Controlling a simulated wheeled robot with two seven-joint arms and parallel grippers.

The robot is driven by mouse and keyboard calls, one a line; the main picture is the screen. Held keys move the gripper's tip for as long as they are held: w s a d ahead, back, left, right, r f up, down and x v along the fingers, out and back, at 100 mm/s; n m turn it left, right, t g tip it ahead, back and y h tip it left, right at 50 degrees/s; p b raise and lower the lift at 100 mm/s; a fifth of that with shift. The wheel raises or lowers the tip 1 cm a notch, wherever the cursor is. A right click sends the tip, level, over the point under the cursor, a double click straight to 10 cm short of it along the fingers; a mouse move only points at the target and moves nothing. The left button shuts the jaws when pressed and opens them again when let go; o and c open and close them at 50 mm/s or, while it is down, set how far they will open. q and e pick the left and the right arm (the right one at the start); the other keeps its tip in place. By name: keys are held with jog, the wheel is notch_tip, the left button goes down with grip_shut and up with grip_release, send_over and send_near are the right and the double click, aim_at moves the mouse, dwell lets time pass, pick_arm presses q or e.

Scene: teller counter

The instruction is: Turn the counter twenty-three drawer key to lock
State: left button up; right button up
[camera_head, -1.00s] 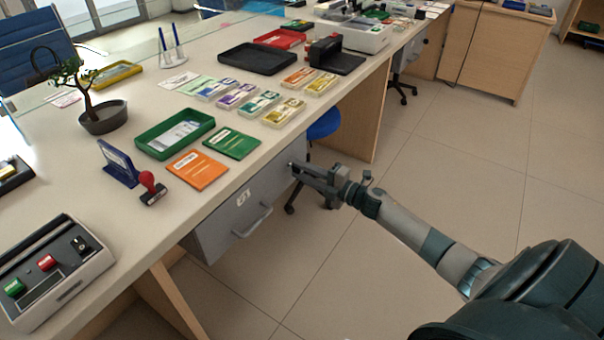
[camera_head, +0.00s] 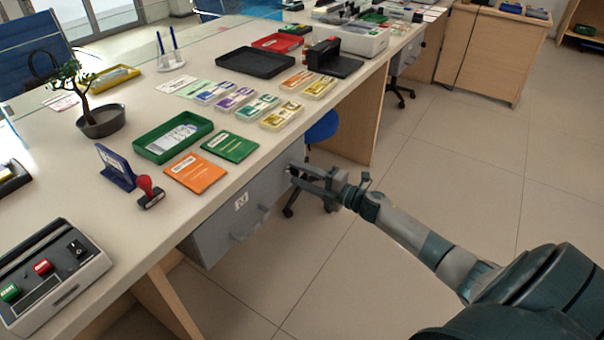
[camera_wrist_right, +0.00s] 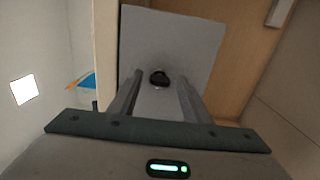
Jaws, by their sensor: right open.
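The grey drawer unit (camera_head: 215,232) hangs under the counter's front edge, with a small white label (camera_head: 242,201) and a pull handle (camera_head: 250,224) on its front. My right gripper (camera_head: 291,174) is at the right end of this unit, with its fingers apart and pointing toward it. In the right wrist view a small dark key (camera_wrist_right: 159,78) stands out from a grey panel (camera_wrist_right: 165,35). The key lies between the fingertips of my right gripper (camera_wrist_right: 158,92), with a gap visible on both sides. The left gripper is not in view.
The long counter (camera_head: 215,160) carries a green tray (camera_head: 172,137), orange and green booklets, a red-handled stamp (camera_head: 150,192) and a button box (camera_head: 50,275). A blue stool (camera_head: 322,127) stands beyond my right gripper. The floor on the right is clear.

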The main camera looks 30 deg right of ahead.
jog(key=shift+s+d, duration=0.1)
jog(key=v, duration=1.7)
dwell(0.4)
